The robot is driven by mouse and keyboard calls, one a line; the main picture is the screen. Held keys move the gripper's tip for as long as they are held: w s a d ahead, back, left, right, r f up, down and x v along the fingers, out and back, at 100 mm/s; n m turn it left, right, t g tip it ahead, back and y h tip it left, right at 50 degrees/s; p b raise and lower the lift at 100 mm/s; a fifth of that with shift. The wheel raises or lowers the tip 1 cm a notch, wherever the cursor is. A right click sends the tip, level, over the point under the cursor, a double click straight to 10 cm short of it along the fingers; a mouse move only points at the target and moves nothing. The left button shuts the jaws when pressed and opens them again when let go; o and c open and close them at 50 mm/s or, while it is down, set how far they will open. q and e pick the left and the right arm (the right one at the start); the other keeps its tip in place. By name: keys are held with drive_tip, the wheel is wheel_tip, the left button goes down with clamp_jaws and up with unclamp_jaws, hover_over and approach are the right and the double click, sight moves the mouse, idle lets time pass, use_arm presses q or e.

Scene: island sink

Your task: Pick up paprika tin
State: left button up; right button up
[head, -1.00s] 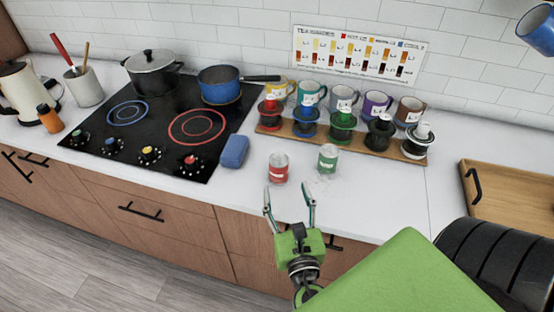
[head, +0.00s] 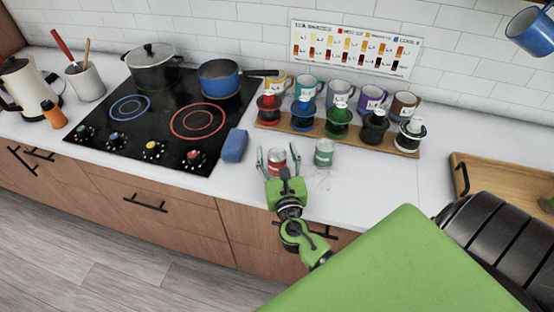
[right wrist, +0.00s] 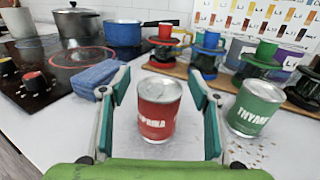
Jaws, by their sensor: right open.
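The paprika tin is a red can with a silver lid. It stands upright on the white counter, in the head view (head: 276,160) and in the right wrist view (right wrist: 158,108), where part of its label reads "PRIKA". My right gripper (head: 277,157) is open, with one finger on each side of the tin. In the right wrist view the right gripper's fingers (right wrist: 158,90) flank the tin with gaps on both sides, so it is not gripped. In the head view the gripper's body hides the tin's lower part. My left gripper is not in view.
A green thyme tin (head: 324,153) stands close to the right, with scattered flakes (right wrist: 245,150) near it. A blue sponge (head: 234,145) lies to the left beside the black cooktop (head: 160,125). A wooden rack (head: 345,137) with colored drippers and mugs stands behind.

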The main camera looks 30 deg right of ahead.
drive_tip(key=shift+s, duration=0.1)
drive_tip(key=c, duration=1.3)
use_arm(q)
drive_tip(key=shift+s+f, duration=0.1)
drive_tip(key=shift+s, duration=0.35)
use_arm(e)
drive_tip(key=shift+o, duration=0.2)
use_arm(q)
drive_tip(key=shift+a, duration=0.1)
